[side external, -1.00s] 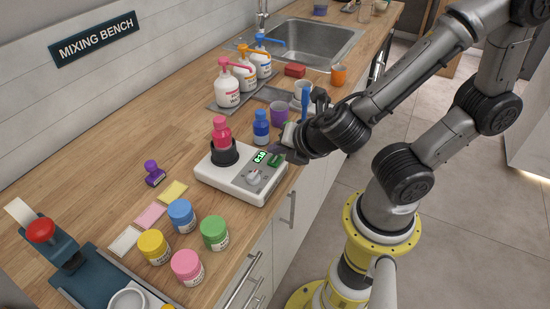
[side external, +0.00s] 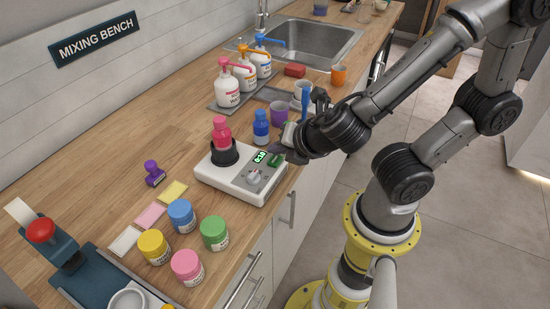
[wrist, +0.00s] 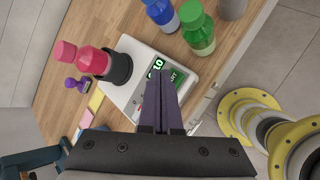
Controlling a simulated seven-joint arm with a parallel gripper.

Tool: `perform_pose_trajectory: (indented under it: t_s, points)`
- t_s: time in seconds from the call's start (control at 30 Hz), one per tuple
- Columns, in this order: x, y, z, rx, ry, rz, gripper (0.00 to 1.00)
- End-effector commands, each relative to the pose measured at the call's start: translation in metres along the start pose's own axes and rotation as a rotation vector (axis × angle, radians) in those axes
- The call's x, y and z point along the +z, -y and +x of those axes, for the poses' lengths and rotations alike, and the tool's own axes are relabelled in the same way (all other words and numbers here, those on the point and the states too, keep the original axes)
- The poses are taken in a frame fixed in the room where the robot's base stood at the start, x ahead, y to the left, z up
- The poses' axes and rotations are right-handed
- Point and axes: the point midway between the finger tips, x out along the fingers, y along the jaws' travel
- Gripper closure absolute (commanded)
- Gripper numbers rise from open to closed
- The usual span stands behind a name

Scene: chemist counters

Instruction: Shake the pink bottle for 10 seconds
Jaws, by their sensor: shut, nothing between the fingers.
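The pink bottle (side external: 222,134) stands upright in the black round holder (side external: 224,154) of a white shaker machine (side external: 218,177). It also shows in the wrist view (wrist: 93,60), with its cap on. The machine's lit display (side external: 260,157) reads 0:10, and a grey dial (side external: 253,177) sits below it. My gripper (side external: 280,151) is at the right side of the machine, apart from the bottle. In the wrist view its dark fingers (wrist: 160,73) are together and empty, over the green start button (wrist: 179,77), partly hiding it. I cannot tell whether they touch the button.
A blue bottle (side external: 261,128) stands behind the machine. A green bottle (wrist: 199,33) is close beside it in the wrist view. Several lidded jars (side external: 186,266) stand at the front, near coloured cards (side external: 150,215) and a purple stamp (side external: 154,173). Pump bottles (side external: 228,85) stand farther back.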

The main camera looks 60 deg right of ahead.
Motion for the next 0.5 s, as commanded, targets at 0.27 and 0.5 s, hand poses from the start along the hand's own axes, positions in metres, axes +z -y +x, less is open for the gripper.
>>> perform_pose_trajectory:
  t_s: [0.27,0.5]
  points:
    - [-0.0032,0.0036,0.0045,-0.001,0.0,-0.001,1.0]
    - [-0.0044,0.0042,0.0059,0.0,0.0,0.0,1.0]
